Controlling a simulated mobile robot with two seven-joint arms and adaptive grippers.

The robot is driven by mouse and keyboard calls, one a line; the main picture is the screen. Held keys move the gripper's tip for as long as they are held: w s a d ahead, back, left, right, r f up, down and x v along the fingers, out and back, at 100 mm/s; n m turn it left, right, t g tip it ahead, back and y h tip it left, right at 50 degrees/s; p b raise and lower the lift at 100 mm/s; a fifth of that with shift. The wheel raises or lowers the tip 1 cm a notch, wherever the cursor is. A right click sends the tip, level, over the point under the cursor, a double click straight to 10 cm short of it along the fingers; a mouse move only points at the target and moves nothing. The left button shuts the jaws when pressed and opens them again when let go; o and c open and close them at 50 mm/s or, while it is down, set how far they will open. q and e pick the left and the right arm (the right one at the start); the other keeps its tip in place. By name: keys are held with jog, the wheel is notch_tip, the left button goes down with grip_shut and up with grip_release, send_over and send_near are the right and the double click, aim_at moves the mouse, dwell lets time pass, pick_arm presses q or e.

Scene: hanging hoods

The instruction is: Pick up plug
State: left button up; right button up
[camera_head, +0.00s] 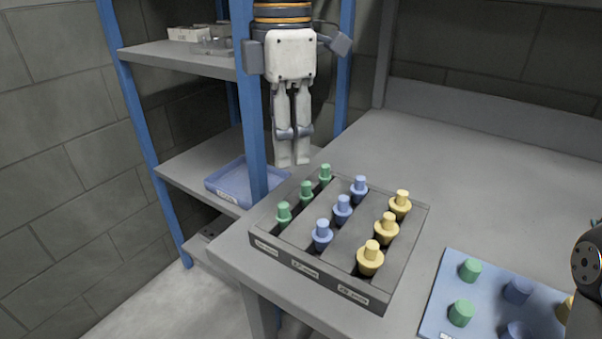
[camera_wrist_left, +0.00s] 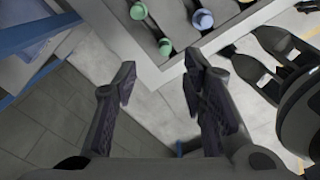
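Green plugs (camera_head: 306,190), blue plugs (camera_head: 342,208) and yellow plugs (camera_head: 386,228) stand upright in three rows in a grey slotted tray (camera_head: 405,262) on the table. The frames do not single out one plug. My left gripper (camera_head: 293,163) hangs pointing down above the tray's back left corner, near the farthest green plug. Its fingers are apart with nothing between them in the left wrist view (camera_wrist_left: 160,76). That view shows green plugs (camera_wrist_left: 165,47) and a blue plug (camera_wrist_left: 202,18) just beyond the fingertips.
A light-blue board (camera_head: 437,315) with green, blue and yellow pieces lies to the right of the tray. A blue-post shelf (camera_head: 262,130) with a blue bin (camera_head: 225,184) stands close on the left. The table's back (camera_head: 450,170) is clear.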

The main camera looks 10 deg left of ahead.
aim_at(283, 204)
pick_arm(q)
jog(key=f, duration=0.3)
jog(key=s+f, duration=0.1)
jog(key=f, duration=0.7)
jog(key=shift+s+a+f, duration=0.15)
jog(key=shift+s+f, duration=0.05)
jog(key=c, duration=0.8)
